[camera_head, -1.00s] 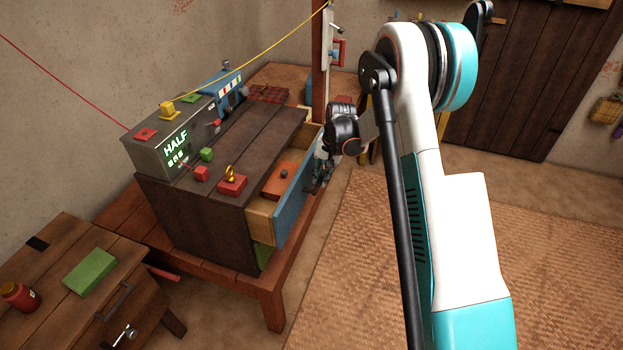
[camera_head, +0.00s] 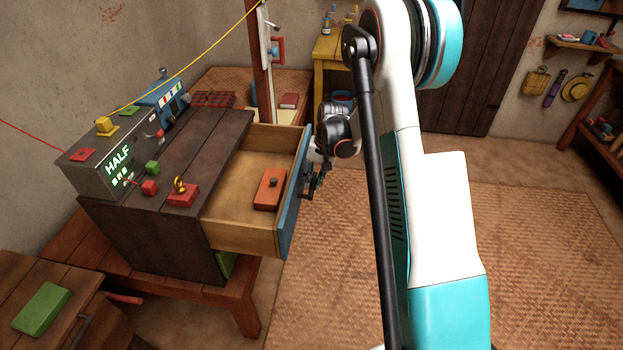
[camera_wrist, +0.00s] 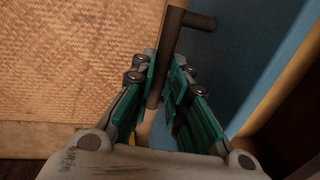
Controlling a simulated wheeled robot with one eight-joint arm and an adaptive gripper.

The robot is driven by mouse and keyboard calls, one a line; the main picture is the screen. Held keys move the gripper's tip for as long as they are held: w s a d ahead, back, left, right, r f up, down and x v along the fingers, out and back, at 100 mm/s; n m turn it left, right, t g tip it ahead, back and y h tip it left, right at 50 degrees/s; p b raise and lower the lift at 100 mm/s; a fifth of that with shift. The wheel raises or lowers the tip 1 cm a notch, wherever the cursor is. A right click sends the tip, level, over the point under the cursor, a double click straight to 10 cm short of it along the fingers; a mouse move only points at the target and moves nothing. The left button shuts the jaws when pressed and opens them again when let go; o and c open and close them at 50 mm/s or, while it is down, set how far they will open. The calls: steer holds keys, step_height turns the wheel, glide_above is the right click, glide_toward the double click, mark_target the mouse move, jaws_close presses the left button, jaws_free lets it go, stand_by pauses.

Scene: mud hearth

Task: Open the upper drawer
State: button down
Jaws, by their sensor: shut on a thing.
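The upper drawer (camera_head: 232,222) has a blue front and a pale wooden inside. In the head view it is pulled well out of the dark wooden cabinet (camera_head: 150,235). An orange block with a dark knob (camera_head: 270,188) lies inside it. My gripper (camera_head: 312,185) is at the outer side of the blue front. In the wrist view my gripper (camera_wrist: 160,95) has its teal fingers on either side of the dark bar handle (camera_wrist: 168,55), shut on it. The blue drawer front (camera_wrist: 235,60) is just to the right of the handle.
A side table with a green block (camera_head: 42,308) is at lower left. Woven matting (camera_head: 330,270) covers clear floor in front.

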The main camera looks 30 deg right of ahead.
steer(key=c, duration=1.6)
jaws_free()
steer(key=shift+o, duration=0.2)
step_height(320, 180, up, 12)
steer(key=s+d, duration=0.1)
steer(key=d, duration=0.1)
steer(key=shift+s, duration=0.15)
steer(key=shift+a, duration=0.1)
